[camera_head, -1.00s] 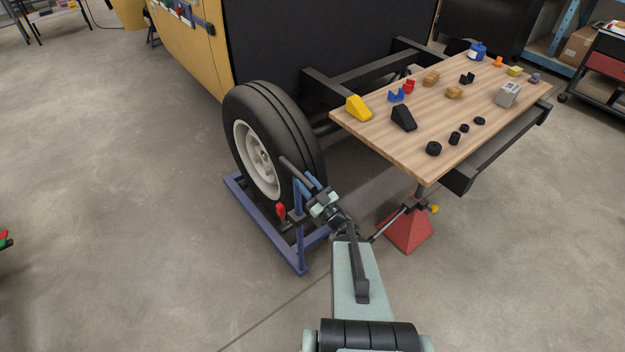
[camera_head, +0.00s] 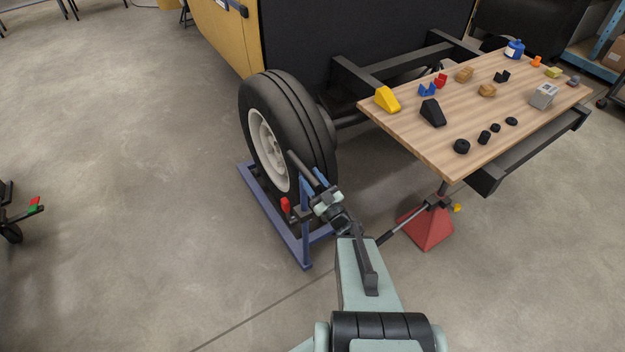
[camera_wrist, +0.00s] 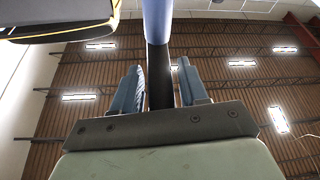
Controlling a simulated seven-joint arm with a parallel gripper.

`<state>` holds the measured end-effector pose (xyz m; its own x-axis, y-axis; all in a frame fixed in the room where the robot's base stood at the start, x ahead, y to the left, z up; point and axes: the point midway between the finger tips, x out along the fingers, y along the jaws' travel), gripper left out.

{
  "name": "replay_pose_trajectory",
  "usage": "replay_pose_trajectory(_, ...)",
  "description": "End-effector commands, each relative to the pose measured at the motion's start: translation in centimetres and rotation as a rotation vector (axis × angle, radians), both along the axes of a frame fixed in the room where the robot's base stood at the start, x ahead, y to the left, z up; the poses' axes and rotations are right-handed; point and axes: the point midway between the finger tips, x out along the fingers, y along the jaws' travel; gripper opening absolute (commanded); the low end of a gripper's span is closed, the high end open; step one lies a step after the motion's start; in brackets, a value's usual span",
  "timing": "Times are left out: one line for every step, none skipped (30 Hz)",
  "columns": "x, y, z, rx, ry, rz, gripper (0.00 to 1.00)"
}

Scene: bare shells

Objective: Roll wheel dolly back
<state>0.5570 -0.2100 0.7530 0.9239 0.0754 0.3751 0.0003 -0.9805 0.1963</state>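The blue wheel dolly (camera_head: 276,226) stands on the floor under a black tyre (camera_head: 300,110) with a pale rim. A red handle (camera_head: 286,206) sits by its blue upright post. A dark bar (camera_head: 299,166) runs from in front of the wheel down to my gripper (camera_head: 320,185). In the wrist view my gripper (camera_wrist: 160,88) has its two blue-grey fingers apart, one on each side of a bar (camera_wrist: 158,72) that is black near them and blue farther up. Narrow gaps show between bar and fingers. Whether the bar lies fully between the fingertips is unclear.
A wooden table (camera_head: 430,150) with small parts stands right of the wheel. A red stand (camera_head: 427,228) is below it. A yellow-and-black body (camera_head: 340,35) rises behind the wheel. The floor (camera_head: 120,180) on the left is mostly open.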

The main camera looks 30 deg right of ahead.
Motion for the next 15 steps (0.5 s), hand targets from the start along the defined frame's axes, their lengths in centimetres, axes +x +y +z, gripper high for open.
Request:
replay_pose_trajectory(0.00,-0.02,-0.01,0.000,0.000,0.000,0.48)
replay_pose_trajectory(0.00,-0.02,-0.01,0.000,0.000,0.000,0.51)
replay_pose_trajectory(0.00,-0.02,-0.01,0.000,0.000,0.000,0.53)
replay_pose_trajectory(0.00,-0.02,-0.01,0.000,0.000,0.000,0.53)
replay_pose_trajectory(0.00,-0.03,0.00,0.001,0.000,-0.001,0.53)
replay_pose_trajectory(0.00,-0.03,0.00,0.001,0.000,-0.001,0.53)
replay_pose_trajectory(0.00,-0.03,0.00,0.001,0.000,-0.001,0.53)
replay_pose_trajectory(0.00,-0.03,0.00,0.001,0.000,-0.001,0.53)
replay_pose_trajectory(-0.01,-0.03,-0.01,0.001,0.000,-0.001,0.53)
replay_pose_trajectory(-0.01,-0.03,-0.01,0.001,0.000,-0.001,0.53)
replay_pose_trajectory(-0.01,-0.03,-0.01,0.001,0.000,-0.001,0.53)
replay_pose_trajectory(-0.01,-0.04,0.00,0.001,0.000,-0.001,0.53)
replay_pose_trajectory(0.01,-0.05,-0.01,0.001,0.000,-0.001,0.53)
replay_pose_trajectory(0.00,-0.08,-0.01,0.001,0.000,-0.001,0.53)
replay_pose_trajectory(0.02,-0.15,-0.01,0.001,0.000,-0.001,0.53)
